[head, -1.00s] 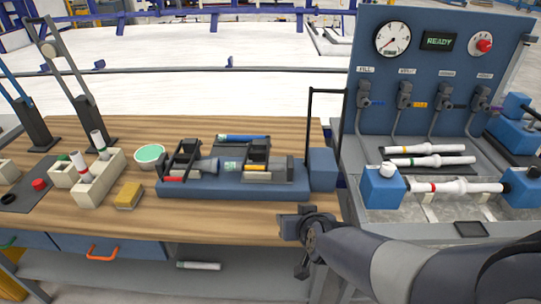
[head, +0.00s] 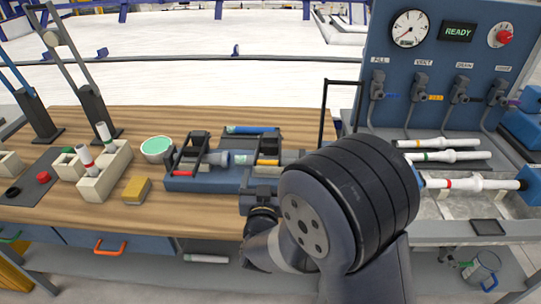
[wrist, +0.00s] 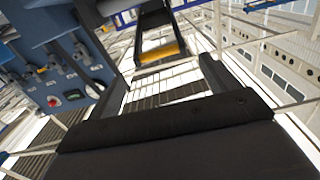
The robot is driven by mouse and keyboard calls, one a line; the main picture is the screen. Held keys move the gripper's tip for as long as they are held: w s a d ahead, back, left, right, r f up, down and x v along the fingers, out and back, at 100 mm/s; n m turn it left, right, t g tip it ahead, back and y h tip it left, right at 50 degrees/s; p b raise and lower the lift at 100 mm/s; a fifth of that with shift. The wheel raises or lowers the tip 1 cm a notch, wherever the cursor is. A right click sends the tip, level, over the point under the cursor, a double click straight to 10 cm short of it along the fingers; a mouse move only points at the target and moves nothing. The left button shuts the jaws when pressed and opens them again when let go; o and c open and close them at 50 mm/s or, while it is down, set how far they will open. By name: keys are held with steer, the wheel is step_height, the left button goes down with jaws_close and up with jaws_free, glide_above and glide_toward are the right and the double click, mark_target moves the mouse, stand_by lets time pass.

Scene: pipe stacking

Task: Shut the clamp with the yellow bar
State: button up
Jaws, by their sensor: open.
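The blue clamp fixture (head: 205,184) lies on the wooden bench. Its right-hand clamp has dark uprights and a yellow bar (head: 266,169); how far it is open is too small to tell. The left clamp has a red bar (head: 183,174). A grey pipe piece (head: 217,159) lies between them. My gripper (head: 262,215) is low in front of the fixture's right part, partly hidden by my arm. In the wrist view my gripper (wrist: 163,72) is open and empty, with a yellow bar between dark arms (wrist: 160,52) beyond its fingertips, apart from them.
A tall thin black frame (head: 326,110) rises by the fixture's right end. A yellow sponge-like block (head: 136,190), a round green-topped dish (head: 157,149) and beige holders with pipes (head: 105,172) stand left. A blue gauge panel (head: 455,80) and white pipes (head: 448,156) are right.

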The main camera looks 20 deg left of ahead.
mark_target(267, 162)
steer(key=p+x, duration=0.1)
steer(key=x, duration=0.7)
steer(key=shift+w+a, duration=0.15)
steer(key=shift+w, duration=0.2)
steer(key=shift+c, duration=0.3)
steer(key=c, duration=1.1)
steer(key=shift+t+y, duration=0.3)
steer(key=shift+t, duration=0.3)
steer(key=f+b, duration=0.2)
steer(key=b, duration=0.2)
steer(key=s+f+b, duration=0.1)
steer(key=f+b, duration=0.1)
steer(key=b, duration=0.3)
steer(key=shift+f+b, duration=0.3)
steer(key=shift+f, duration=0.1)
steer(key=shift+c, duration=0.2)
steer(key=o, duration=1)
steer(key=shift+o, duration=1)
steer(key=shift+r, duration=0.1)
